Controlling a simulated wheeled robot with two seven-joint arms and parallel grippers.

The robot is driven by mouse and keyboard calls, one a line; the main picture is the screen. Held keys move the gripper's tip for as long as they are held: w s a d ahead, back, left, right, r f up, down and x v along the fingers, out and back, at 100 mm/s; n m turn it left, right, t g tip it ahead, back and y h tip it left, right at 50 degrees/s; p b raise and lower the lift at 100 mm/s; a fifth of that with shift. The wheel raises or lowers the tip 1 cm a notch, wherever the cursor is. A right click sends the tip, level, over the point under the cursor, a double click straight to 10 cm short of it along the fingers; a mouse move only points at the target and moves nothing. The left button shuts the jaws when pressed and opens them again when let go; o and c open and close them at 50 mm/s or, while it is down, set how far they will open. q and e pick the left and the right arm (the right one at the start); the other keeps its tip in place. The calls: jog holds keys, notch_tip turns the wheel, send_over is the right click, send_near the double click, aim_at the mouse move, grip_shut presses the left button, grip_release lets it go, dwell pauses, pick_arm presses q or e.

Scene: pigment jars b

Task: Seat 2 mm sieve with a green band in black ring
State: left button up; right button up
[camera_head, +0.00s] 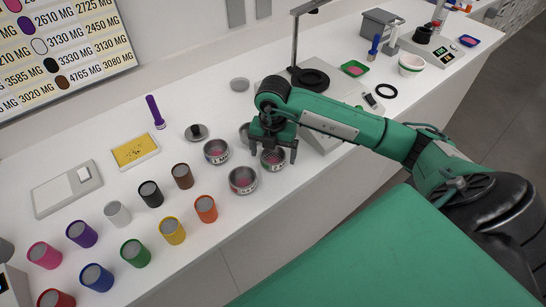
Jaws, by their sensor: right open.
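Several small metal sieves stand in a cluster mid-counter: a left one (216,151), a front one (242,181), one under my right gripper (273,159), and one partly hidden behind it (244,131). A black ring (310,78) sits at the foot of a stand behind my arm. My left gripper is not in view.
Several coloured jars, such as the orange one (205,209), stand at the front left. A grey scale (67,190), yellow tray (135,151) and purple tube (155,112) lie left. A white bowl (412,65) stands back right. My green arm spans the counter's right part.

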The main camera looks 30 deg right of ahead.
jog(key=shift+f, duration=0.75)
jog(key=c, duration=1.1)
